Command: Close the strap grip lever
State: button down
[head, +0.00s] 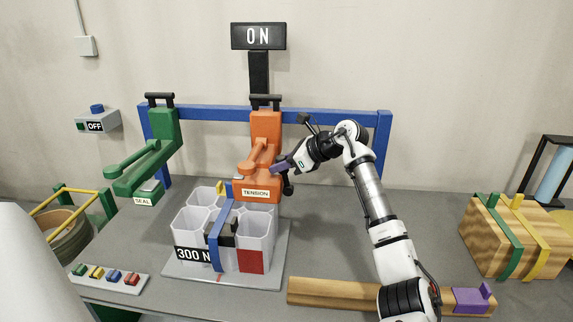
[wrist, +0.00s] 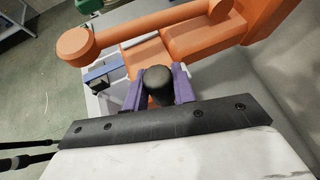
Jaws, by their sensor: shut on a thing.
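The orange tensioning tool (head: 264,150), labelled TENSION, hangs from the blue rail above a bundle of grey hexagonal tubes (head: 258,226). A blue strap (head: 222,238) runs over the bundle and up to the tool. My gripper (head: 281,170) is at the tool's right side. In the wrist view its purple fingers are shut on a black round-ended handle (wrist: 158,84), which looks like the strap grip lever. The orange tool body (wrist: 205,38) lies just beyond it. The lever's pivot is hidden, and I cannot tell its exact angle.
A green tool (head: 150,150) labelled SEAL hangs at the left. The display (head: 258,36) reads ON; a tag reads 300 N. A button strip (head: 108,276) is front left. A wooden beam (head: 335,293) and strapped wooden block (head: 500,240) are right. Bench lies bare right of the bundle.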

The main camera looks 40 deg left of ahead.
jog(key=shift+s+a+h, duration=0.1)
jog(key=shift+a+h, duration=0.1)
jog(key=shift+h, duration=0.1)
dwell(0.4)
jog(key=c, duration=1.1)
grip_release()
jog(key=shift+c, duration=0.2)
jog(key=b+v, duration=0.3)
jog(key=v, duration=1)
jog(key=shift+d+r+b, duration=0.25)
jog(key=shift+d+b, duration=0.05)
jog(key=shift+s, duration=0.1)
